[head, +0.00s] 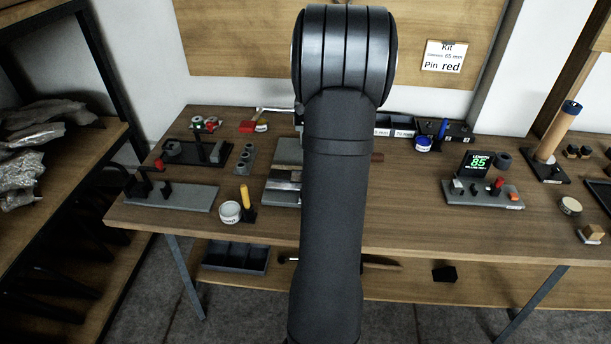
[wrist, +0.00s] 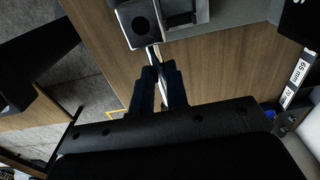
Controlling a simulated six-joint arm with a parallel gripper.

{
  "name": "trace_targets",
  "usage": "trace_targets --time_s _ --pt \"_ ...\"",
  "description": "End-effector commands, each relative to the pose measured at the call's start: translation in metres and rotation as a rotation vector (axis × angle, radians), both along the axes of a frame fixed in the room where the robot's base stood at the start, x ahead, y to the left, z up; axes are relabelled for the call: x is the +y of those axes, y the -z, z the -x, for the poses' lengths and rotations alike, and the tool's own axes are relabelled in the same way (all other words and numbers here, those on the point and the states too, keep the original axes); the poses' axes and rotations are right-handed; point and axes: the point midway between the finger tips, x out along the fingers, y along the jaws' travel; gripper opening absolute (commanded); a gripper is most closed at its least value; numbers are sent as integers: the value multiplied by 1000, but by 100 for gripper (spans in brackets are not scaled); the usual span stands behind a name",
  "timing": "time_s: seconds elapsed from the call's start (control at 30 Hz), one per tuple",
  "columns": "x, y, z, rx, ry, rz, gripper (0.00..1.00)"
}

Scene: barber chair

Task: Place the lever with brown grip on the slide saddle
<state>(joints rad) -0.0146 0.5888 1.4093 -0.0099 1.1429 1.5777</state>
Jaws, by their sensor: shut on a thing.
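My gripper (wrist: 158,82) is shut on a thin silver bar (wrist: 152,54), which seems to be the lever; its brown grip is not clear in the wrist view. The bar runs up from between the fingers toward a dark square block with a round face (wrist: 143,25). I cannot tell whether they touch. This block may be the slide saddle. In the head view my arm hides the gripper and most of the lever. A grey slide base with metal rails (head: 284,176) is partly hidden left of my arm.
A white round tin (head: 230,212) and a yellow-handled tool (head: 246,200) stand left of the slide. A grey fixture with a red lever (head: 172,196) lies farther left. A control box with a green display (head: 484,190) stands right. Bare wood lies between my arm and that box.

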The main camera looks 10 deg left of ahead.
Motion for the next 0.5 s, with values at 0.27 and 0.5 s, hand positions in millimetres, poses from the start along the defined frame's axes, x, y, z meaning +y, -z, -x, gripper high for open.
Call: trace_targets --time_s 0.27,0.5 --pt "45 27 -15 2 8 0 0" --pt "91 57 -33 0 9 0 0"
